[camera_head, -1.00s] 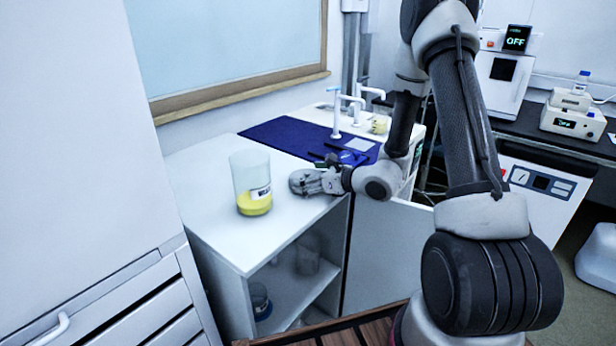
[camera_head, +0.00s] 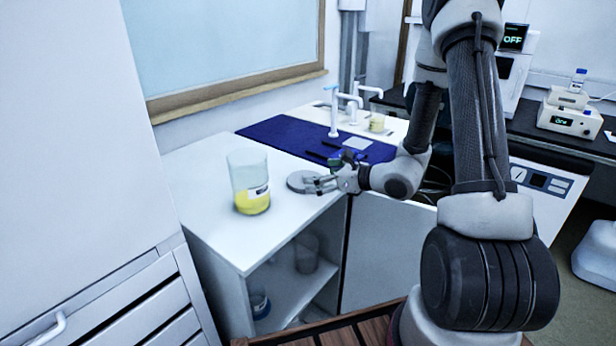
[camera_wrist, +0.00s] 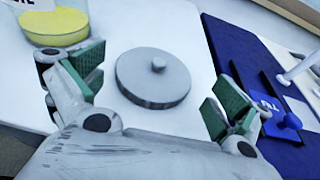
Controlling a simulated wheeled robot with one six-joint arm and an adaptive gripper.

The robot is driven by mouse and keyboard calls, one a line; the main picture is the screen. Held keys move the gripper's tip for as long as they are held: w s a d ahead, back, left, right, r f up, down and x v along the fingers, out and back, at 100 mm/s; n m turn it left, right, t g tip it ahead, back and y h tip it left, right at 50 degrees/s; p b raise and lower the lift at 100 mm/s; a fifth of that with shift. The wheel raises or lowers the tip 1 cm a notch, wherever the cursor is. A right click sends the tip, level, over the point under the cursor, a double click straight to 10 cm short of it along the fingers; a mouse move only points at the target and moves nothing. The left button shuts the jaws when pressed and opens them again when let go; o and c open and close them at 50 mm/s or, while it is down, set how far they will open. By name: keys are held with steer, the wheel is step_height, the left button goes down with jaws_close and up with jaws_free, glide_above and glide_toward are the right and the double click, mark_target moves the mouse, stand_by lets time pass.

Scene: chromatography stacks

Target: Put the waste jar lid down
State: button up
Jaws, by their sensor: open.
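The waste jar lid (camera_head: 301,181) is a grey disc lying flat on the white counter top. In the wrist view the lid (camera_wrist: 153,78) shows a small round knob at its middle. My gripper (camera_head: 322,184) is open at the lid's right side. In the wrist view my gripper (camera_wrist: 160,90) has its green-padded fingers spread wide, with the lid between and just beyond them, apart from both. The glass waste jar (camera_head: 249,180) stands upright and uncovered to the left of the lid, with yellow liquid in its bottom. The jar (camera_wrist: 55,22) also shows at the wrist view's upper left.
A dark blue mat (camera_head: 290,137) with small tools lies behind the lid. White taps (camera_head: 345,110) rise beyond it. The cabinet below is open, with jars on its shelf (camera_head: 295,290). The counter in front of the waste jar is clear.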

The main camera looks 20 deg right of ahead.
steer(key=v, duration=0.6)
steer(key=s+a+r+n+g, duration=0.3)
steer(key=s+r+n+g, duration=0.2)
steer(key=s+n, duration=0.45)
steer(key=s+a+r+n+g, duration=0.3)
steer(key=s+r+n+g, duration=0.2)
steer(key=s+n, duration=0.4)
steer(key=s+d+r+n+t+h, duration=0.1)
steer(key=s+d+r+n+h, duration=0.2)
steer(key=d, duration=0.4)
steer(key=s+d+r+n+t+h, duration=0.1)
steer(key=s+d+r+n+h, duration=0.2)
steer(key=d+r+n+h, duration=0.2)
steer(key=shift+s+d+r+n+t+h, duration=0.3)
steer(key=shift+d+n+t+h, duration=0.15)
steer(key=shift+d+n, duration=0.65)
